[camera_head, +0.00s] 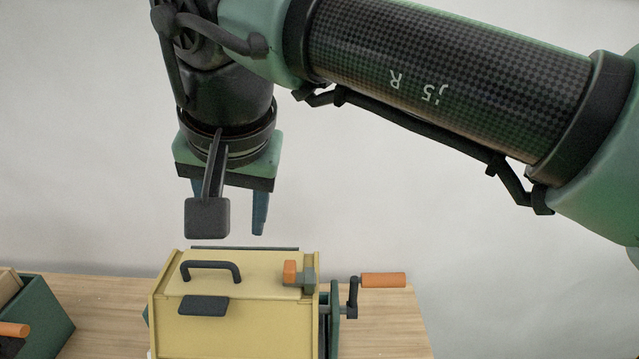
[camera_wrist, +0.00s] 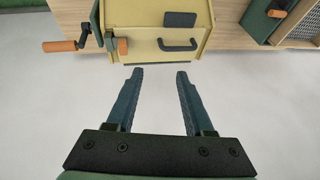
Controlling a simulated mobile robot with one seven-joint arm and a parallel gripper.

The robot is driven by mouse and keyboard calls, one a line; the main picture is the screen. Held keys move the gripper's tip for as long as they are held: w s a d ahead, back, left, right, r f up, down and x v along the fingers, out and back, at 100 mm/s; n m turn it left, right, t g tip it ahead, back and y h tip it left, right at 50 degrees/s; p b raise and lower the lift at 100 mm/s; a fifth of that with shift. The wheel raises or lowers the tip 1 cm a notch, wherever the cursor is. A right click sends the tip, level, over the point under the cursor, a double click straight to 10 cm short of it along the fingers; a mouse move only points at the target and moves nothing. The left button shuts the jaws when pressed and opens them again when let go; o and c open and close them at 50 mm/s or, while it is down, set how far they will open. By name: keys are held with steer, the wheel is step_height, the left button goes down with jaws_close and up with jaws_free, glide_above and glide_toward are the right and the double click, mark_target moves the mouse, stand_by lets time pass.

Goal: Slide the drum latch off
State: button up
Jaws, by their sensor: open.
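The drum latch (camera_head: 290,272), with an orange knob on a grey-green bracket, sits at the right end of the yellow box's lid (camera_head: 250,262). In the wrist view the latch (camera_wrist: 122,46) is at the box's near edge, left of the dark lid handle (camera_wrist: 178,47). My gripper (camera_head: 235,228) points down above the back of the box, a little left of the latch. In the wrist view my gripper (camera_wrist: 158,74) has its two blue fingers apart with nothing between them. The fingers touch neither box nor latch. In the head view one finger is partly hidden.
A crank with an orange handle (camera_head: 383,280) sticks out from the box's right side. A green bin (camera_head: 50,318) stands at the far left on the wooden table (camera_head: 400,325). The table right of the crank is clear. A pale wall or floor fills the background.

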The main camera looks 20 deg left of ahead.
mark_target(290, 266)
steer(key=w+d+f+h, duration=0.1)
steer(key=w+d+h, duration=0.1)
steer(key=d, duration=0.3)
steer(key=p+x, duration=0.1)
steer(key=x, duration=0.5)
steer(key=p+x, duration=0.1)
steer(key=x, duration=0.5)
steer(key=shift+w+a+p, duration=0.2)
steer(key=shift+w+p, duration=0.1)
steer(key=shift+p, duration=0.1)
steer(key=shift+c, duration=0.3)
jaws_close()
